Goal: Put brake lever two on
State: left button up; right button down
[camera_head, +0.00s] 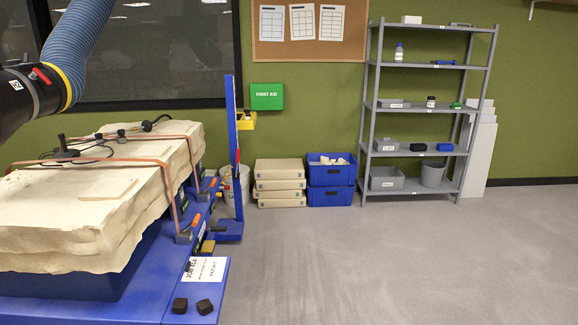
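No thing in view is clearly labelled as brake lever two. A blue cart (88,306) at the left carries a large cream, jacketed block (75,205). Along the cart's right side are small lever-like fittings with orange and grey parts, one nearer (185,236) and one farther back (208,186). A small yellow-tan piece (207,247) sits low beside the nearer one. They are too small to tell which is a brake lever or how it is set. Neither of my grippers is in view.
A blue and black hose arm (75,45) hangs at upper left. A blue post (233,140) rises behind the cart. Two dark blocks and a white label card (204,270) lie on its corner. Blue crates (331,196) and a grey shelf (414,187) line the wall. The floor at right is clear.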

aim_at(236, 175)
jog(key=i+j+z, duration=0.1)
jog(key=i, duration=1.85)
jog(key=i+u, duration=0.3)
jog(key=i, duration=0.15)
jog(key=i+l+u, duration=0.15)
jog(key=i+u, duration=0.2)
jog(key=i+l+u, duration=0.3)
jog(key=i, duration=0.25)
jog(key=i+l+u, duration=1.1)
jog(key=i+l, duration=0.05)
